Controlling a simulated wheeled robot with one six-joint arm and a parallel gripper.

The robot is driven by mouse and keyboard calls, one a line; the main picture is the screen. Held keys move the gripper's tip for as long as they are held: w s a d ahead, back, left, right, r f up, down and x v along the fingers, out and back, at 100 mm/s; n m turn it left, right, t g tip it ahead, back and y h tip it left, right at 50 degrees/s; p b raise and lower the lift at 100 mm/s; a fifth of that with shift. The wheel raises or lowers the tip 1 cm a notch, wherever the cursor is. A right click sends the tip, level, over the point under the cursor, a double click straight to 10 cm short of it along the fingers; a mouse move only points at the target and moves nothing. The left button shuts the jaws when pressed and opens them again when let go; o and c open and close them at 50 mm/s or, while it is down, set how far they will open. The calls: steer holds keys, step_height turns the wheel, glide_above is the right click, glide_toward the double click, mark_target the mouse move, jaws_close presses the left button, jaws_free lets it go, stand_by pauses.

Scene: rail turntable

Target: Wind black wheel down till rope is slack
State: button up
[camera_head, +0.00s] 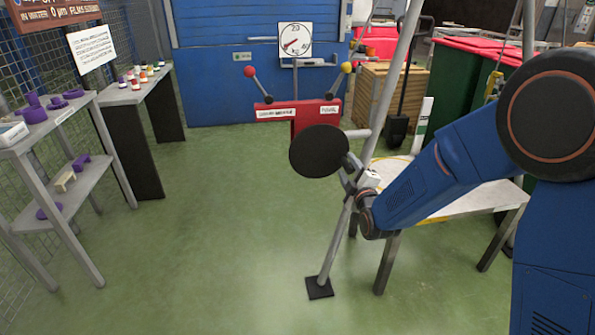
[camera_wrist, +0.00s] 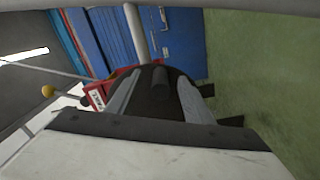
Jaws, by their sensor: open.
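The black wheel (camera_head: 318,151) is a dark disc mounted on a leaning grey pole (camera_head: 340,245) in the middle of the head view. In the wrist view the wheel (camera_wrist: 152,112) lies beyond my fingers, and a dark round handle (camera_wrist: 160,80) on it shows between them. My gripper (camera_wrist: 158,86) is open, with one finger on each side of the handle; I cannot tell whether either touches it. In the head view my gripper (camera_head: 354,172) is just right of the wheel and partly hidden by it. I cannot make out the rope.
A red box with two ball-topped levers (camera_head: 290,112) stands behind the wheel, under a round dial (camera_head: 295,40). A white-topped table (camera_head: 470,198) is beneath my arm. Shelves with purple parts (camera_head: 75,190) stand at left. The green floor between is clear.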

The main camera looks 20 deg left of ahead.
steer(key=shift+v, duration=3.9)
steer(key=shift+d, duration=0.1)
